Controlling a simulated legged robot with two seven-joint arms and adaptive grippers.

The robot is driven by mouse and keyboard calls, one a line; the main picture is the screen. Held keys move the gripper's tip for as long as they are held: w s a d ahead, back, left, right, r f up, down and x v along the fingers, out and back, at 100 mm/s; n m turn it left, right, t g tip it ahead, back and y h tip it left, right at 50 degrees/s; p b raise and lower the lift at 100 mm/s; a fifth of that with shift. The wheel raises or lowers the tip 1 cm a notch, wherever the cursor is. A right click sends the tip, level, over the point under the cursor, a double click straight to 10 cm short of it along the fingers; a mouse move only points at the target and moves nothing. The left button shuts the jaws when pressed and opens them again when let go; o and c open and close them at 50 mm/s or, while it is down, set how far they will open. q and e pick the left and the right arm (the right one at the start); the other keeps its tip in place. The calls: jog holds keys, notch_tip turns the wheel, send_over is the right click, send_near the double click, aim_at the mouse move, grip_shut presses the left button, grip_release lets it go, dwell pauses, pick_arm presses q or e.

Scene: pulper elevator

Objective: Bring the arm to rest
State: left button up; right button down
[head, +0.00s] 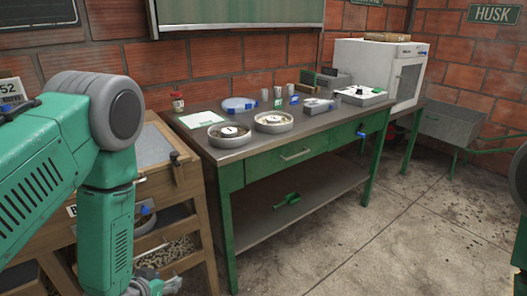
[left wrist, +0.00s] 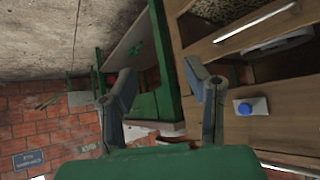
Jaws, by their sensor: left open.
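My left arm (head: 105,190), green and grey, comes in from the left of the head view and hangs bent downward. My left gripper (head: 155,285) shows only in part at the bottom edge, beside the wooden cabinet. In the left wrist view the left gripper (left wrist: 162,80) has its two grey fingers wide apart with nothing between them. Behind the fingers are the green table and the wooden cabinet front, in a rotated view. A sliver of my right arm shows at the right edge of the head view; its gripper is out of sight.
A wooden cabinet (head: 186,178) stands close to the left arm. The green table (head: 232,176) beside it carries round pans, cups and a scale, with a green scoop (head: 288,201) on its lower shelf. The floor at right is clear.

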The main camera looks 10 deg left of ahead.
pick_arm(q)
jog(key=s+d+f+g, duration=0.2)
jog(key=s+g, duration=0.1)
jog(key=s, duration=0.4)
jog(key=s+d+f+g, duration=0.2)
jog(key=s+g, duration=0.1)
jog(key=s, duration=0.4)
jog(key=s+d+f+m+g, duration=0.1)
jog(key=s+d+f+g, duration=0.1)
jog(key=s, duration=0.6)
jog(key=shift+d+g+h, duration=0.2)
jog(key=shift+g+h, duration=0.1)
jog(key=shift+g, duration=0.1)
jog(key=shift+s, duration=0.1)
